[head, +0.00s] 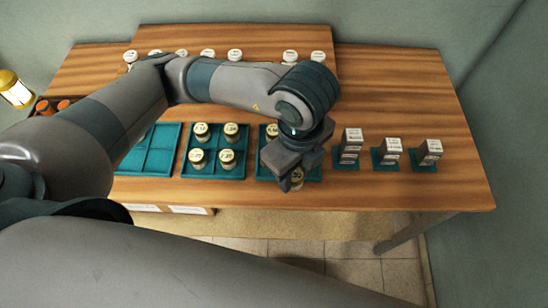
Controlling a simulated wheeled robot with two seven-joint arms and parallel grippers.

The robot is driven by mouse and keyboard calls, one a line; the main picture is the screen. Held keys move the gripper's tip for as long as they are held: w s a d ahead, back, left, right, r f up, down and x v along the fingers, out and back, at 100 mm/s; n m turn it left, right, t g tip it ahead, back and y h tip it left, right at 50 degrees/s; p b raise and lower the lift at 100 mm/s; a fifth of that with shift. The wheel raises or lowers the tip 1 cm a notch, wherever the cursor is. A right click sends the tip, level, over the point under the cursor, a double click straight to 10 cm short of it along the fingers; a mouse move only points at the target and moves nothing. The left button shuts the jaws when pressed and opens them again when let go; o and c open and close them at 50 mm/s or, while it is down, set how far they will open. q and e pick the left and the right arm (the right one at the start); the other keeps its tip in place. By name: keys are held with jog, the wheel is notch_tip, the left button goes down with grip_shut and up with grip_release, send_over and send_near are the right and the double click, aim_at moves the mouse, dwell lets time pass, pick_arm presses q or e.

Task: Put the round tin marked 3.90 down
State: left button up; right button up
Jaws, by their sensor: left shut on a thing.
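My left gripper (286,172) is at the right-hand teal tray (262,160), reaching down from above. It is shut on a small round tin (297,180) with a pale lid, which shows only in part beneath the fingers. The marking on its lid is too small to read. I cannot tell whether the tin touches the tray. Another tin (272,130) stands in the same tray, partly hidden by the gripper. My right gripper is not in view.
A middle teal tray (214,151) holds several round tins. A left teal tray (150,150) shows empty compartments, partly hidden by my arm. Several white-lidded jars (235,55) stand along the back. The front right tabletop is clear.

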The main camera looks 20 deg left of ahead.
pick_arm(q)
jog(key=w+a+f, duration=0.4)
jog(key=w, duration=0.1)
jog(key=w+a+f+p, duration=0.1)
jog(key=w+a, duration=0.1)
jog(key=shift+w+a+f, duration=0.2)
jog(key=shift+a+f, duration=0.1)
jog(key=shift+f, duration=0.1)
jog(key=shift+w+a+f, duration=0.25)
jog(key=shift+w+f, duration=0.05)
jog(key=shift+w, duration=0.1)
jog(key=shift+f+p, duration=0.85)
jog(key=shift+f, duration=1.2)
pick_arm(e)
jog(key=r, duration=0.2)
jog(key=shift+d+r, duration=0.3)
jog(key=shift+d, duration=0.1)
pick_arm(q)
jog(key=shift+f, duration=0.2)
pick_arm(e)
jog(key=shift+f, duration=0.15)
